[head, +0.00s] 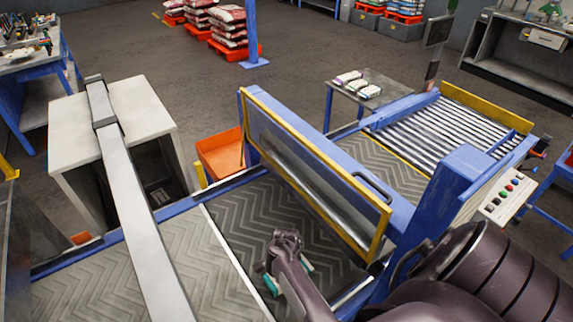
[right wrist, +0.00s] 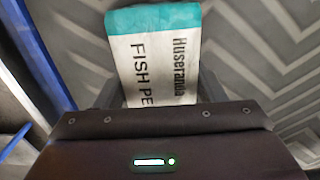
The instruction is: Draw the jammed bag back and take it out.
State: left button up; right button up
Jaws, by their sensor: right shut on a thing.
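The bag is white with a teal band and the print "FISH PE". It fills the upper middle of the right wrist view (right wrist: 160,65). In the head view only small teal and white bits of the bag (head: 270,285) show beside my gripper. My right gripper (head: 287,278) is shut on the bag, with a finger along each side of it. They are over the dark chevron belt (head: 235,222), in front of the yellow-edged guard (head: 310,165). My arm hides most of the bag, and I cannot tell whether it touches the belt. My left gripper is not in view.
The guard stands on its blue frame across the conveyor. Beyond it are another belt stretch and rollers (head: 440,135). A button panel (head: 503,197) is at right. An orange bin (head: 220,153) stands behind the belt. A small table (head: 370,100) holds several small bags.

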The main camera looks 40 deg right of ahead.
jog(key=o, duration=1.3)
jog(key=shift+d, duration=0.15)
jog(key=shift+o, duration=0.2)
jog(key=shift+r, duration=0.1)
notch_tip(320, 180, up, 7)
jog(key=shift+f, duration=0.1)
jog(key=shift+r, duration=0.4)
